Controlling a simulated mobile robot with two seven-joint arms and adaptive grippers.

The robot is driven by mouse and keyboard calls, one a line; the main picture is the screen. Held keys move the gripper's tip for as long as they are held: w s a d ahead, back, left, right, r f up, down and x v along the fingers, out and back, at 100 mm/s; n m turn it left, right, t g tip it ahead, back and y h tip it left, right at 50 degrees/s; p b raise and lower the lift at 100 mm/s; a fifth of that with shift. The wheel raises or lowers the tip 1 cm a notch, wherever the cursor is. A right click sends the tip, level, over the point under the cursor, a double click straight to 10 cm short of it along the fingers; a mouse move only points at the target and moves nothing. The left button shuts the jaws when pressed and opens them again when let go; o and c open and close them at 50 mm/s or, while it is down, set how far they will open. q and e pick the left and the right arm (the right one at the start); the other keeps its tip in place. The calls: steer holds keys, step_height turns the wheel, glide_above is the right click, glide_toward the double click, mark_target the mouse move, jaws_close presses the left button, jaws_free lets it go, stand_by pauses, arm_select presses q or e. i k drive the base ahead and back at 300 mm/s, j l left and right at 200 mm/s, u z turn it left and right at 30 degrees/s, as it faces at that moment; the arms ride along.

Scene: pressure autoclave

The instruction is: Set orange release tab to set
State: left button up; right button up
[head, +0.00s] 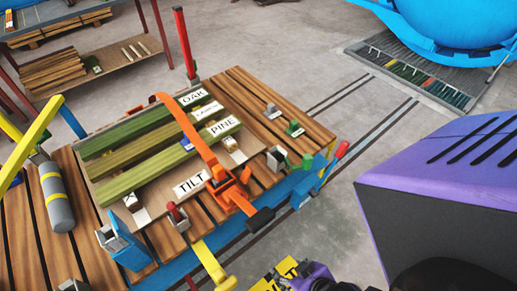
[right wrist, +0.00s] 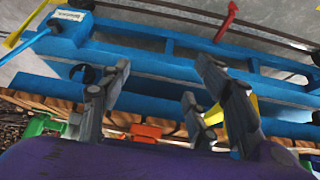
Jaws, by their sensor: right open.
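An orange strap (head: 185,125) runs across the stacked green-brown boards on the slatted wooden bench. It ends in an orange ratchet-like mechanism (head: 232,187) with a black-ended lever at the bench's front edge. I cannot clearly tell the release tab apart from this mechanism. A small orange part (right wrist: 147,131) also shows low in the right wrist view, beyond my fingers. My right gripper (right wrist: 160,85) is open and empty, its grey fingers spread. In the head view, part of it (head: 328,283) shows at the bottom edge, below and right of the orange mechanism and apart from it. My left gripper is not in view.
Boards labelled OAK and PINE lie on a panel marked TILT (head: 192,183). A blue lever with a red grip (head: 318,178), a yellow lever (head: 212,265) and a blue clamp (head: 122,243) stand along the bench's front. A grey cylinder (head: 56,197) lies left.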

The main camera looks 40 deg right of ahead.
mark_target(248, 171)
steer(key=k+l+z, duration=0.1)
steer(key=z, duration=0.75)
steer(key=l, duration=2)
